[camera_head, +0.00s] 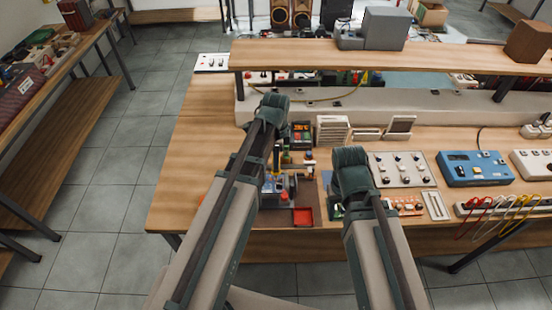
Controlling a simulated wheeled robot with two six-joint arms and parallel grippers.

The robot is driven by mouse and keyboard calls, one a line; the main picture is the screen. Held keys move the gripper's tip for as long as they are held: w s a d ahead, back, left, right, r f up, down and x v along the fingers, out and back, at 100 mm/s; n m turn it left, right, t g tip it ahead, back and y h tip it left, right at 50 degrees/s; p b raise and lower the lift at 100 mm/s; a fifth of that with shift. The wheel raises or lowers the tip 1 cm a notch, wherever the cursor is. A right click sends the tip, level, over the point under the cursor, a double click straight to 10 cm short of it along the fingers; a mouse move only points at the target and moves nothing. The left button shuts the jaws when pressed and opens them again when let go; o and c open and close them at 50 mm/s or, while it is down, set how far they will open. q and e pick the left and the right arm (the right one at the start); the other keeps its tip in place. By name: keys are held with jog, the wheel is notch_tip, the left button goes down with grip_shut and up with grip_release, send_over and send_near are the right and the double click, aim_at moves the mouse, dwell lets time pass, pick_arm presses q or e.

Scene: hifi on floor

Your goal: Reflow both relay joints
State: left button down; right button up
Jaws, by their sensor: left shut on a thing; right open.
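My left arm reaches up over the bench, its dark end (273,108) in front of the shelf. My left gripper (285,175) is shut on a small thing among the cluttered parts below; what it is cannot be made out. A small work area there shows blue, red and yellow parts. The relay joints are too small to tell. My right arm ends in a dark rounded part (351,170) right of the work area. My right gripper (338,207) is open, its fingers mostly hidden. A dark unit with a red display (301,133) stands behind.
A grey panel with knobs (401,168) and a blue instrument (475,168) stand to the right. Red and yellow leads (505,208) hang at the front right. A raised wooden shelf (400,57) spans the back. The bench's left end (187,160) is clear.

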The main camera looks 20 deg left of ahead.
pick_arm(q)
jog(key=shift+r, duration=0.1)
notch_tip(320, 180, up, 4)
jog(key=p, duration=0.4)
jog(key=shift+r+p, duration=0.2)
jog(key=shift+p, duration=0.15)
jog(key=shift+f, duration=0.1)
jog(key=shift+w+d+f+b, duration=0.1)
jog(key=shift+d+f+b, duration=0.1)
jog(key=shift+f+b, duration=0.3)
jog(key=shift+w+d+f+b, duration=0.1)
jog(key=shift+d+f+b, duration=0.1)
jog(key=shift+f+b, duration=0.25)
jog(key=shift+w+d+f+b, duration=0.15)
jog(key=shift+d+f+b, duration=0.45)
jog(key=shift+f+b, duration=0.3)
jog(key=shift+f+b, duration=0.4)
jog(key=shift+b, duration=0.1)
dwell(1.7)
jog(key=shift+r, duration=0.15)
dwell(1.1)
